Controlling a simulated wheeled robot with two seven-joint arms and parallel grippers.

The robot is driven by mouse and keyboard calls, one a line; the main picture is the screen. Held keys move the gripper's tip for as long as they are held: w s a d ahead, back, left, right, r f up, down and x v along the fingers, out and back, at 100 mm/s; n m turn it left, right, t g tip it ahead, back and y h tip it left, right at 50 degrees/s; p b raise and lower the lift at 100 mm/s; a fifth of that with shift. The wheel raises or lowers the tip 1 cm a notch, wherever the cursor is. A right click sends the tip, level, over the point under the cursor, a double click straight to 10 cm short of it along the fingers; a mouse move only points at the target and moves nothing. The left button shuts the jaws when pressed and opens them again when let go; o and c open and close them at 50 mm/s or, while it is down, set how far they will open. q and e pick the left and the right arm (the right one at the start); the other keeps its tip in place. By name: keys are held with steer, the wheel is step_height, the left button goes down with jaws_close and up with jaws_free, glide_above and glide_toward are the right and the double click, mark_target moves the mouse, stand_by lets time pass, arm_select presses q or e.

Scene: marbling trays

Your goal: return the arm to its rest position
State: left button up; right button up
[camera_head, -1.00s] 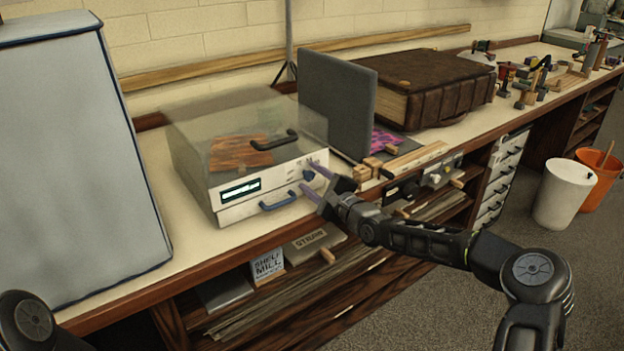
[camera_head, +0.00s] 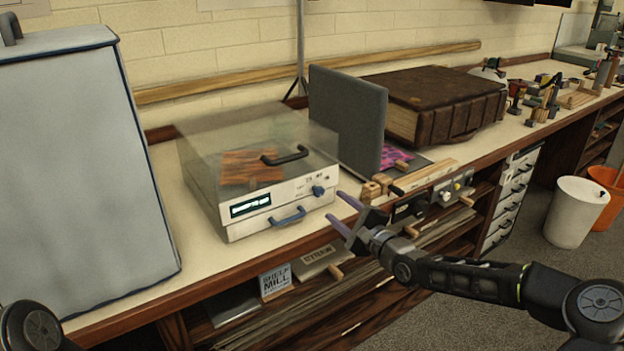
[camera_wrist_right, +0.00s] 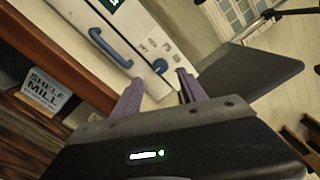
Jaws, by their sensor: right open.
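My right gripper (camera_head: 344,216) is open and empty, with its two purple fingers apart. In the head view it hangs in front of the bench edge, to the right of a white machine (camera_head: 240,222) with a clear lid. The right wrist view also shows the open fingers (camera_wrist_right: 157,88), with the machine's blue handle (camera_wrist_right: 110,45) beyond them and nothing between them. The machine has a lit display, a blue knob (camera_head: 318,191) and a patterned brown piece under the lid. My left gripper is out of view; only a dark arm joint shows at the lower left.
A grey upright panel (camera_head: 347,115) and a large brown book-like case (camera_head: 440,100) stand on the bench. A pale padded box (camera_head: 80,170) stands at the left. Shelves lie below the bench edge. White (camera_head: 572,215) and orange bins stand on the floor at the right.

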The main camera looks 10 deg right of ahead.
steer(key=s+f+n, duration=0.1)
steer(key=f, duration=0.1)
steer(key=f+n+g, duration=0.1)
steer(key=f+n, duration=0.1)
steer(key=f, duration=0.1)
steer(key=s+a+f+n+h, duration=0.1)
steer(key=f+n, duration=0.1)
steer(key=shift+s+f+g, duration=0.3)
steer(key=shift+s+f, duration=0.05)
steer(key=shift+f, duration=0.05)
steer(key=s+a+f+n+g+p, duration=0.1)
steer(key=s+a+f+n+g, duration=0.25)
steer(key=s+f, duration=0.3)
steer(key=s+a+f+n+g+p, duration=0.2)
steer(key=s+a+f, duration=0.3)
steer(key=f, duration=0.3)
steer(key=s+a+f+n+g+p, duration=0.2)
steer(key=s+g, duration=0.1)
steer(key=s, duration=0.6)
steer(key=s+a+f+n+g+h+p, duration=0.1)
steer(key=s+a+f+n+g+p, duration=0.1)
steer(key=s, duration=0.8)
steer(key=s+a+f+n+g+p, duration=0.2)
steer(key=s+n+g, duration=0.1)
steer(key=s, duration=0.7)
steer(key=shift+s+f+g+h, duration=0.25)
steer(key=shift+f+g+h, duration=0.05)
steer(key=shift+f+g, duration=0.1)
